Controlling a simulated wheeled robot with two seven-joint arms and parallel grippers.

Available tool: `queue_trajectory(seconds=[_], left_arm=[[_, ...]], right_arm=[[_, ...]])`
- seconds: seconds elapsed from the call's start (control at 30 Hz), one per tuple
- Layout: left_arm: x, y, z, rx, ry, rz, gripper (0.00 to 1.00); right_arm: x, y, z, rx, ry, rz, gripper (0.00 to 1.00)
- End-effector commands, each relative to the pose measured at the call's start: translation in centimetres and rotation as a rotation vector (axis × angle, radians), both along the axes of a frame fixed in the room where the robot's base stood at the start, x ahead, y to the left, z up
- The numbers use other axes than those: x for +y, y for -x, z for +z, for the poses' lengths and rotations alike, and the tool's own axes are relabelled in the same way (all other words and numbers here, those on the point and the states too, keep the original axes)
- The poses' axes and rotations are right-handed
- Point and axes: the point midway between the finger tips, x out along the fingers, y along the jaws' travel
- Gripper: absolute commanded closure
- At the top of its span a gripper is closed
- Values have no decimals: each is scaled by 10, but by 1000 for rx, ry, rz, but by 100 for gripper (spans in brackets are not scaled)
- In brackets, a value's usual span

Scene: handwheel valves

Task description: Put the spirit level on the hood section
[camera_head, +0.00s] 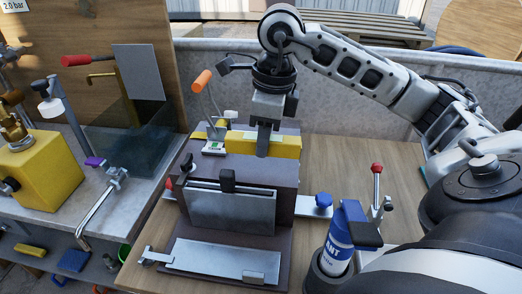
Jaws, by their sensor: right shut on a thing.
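A yellow bar with a pale label, which looks like the spirit level (287,147), lies across the top back of a dark brown-grey box. This box seems to be the hood section (240,172); it has a grey metal panel in front. My right gripper (263,142) points straight down from above. Its jaws are shut on the yellow bar and cover part of its front. I cannot tell whether the bar rests on the box or is held just above it. My left gripper is not in view.
A lever with an orange handle (202,81) stands close left of my right gripper. A blue can (340,240) and a red-knobbed lever (377,182) stand at the right. A yellow valve block (42,172) is at the left. The wooden tabletop (345,165) is clear behind right.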

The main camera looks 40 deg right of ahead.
Motion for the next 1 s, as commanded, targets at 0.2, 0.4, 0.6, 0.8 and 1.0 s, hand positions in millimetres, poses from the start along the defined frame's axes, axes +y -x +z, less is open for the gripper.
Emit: queue_trajectory(seconds=[0.2,0.4,0.6,0.8,1.0], left_arm=[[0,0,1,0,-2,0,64],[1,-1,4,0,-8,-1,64],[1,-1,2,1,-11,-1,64],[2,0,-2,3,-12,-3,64],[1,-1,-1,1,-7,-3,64]], right_arm=[[-4,-11,-15,1,-2,-2,99],[-5,-12,-42,3,0,0,99],[-5,-13,-46,-3,-1,0,99],[-5,-13,-50,-2,0,0,99],[-5,-13,-50,-2,-1,0,51]])
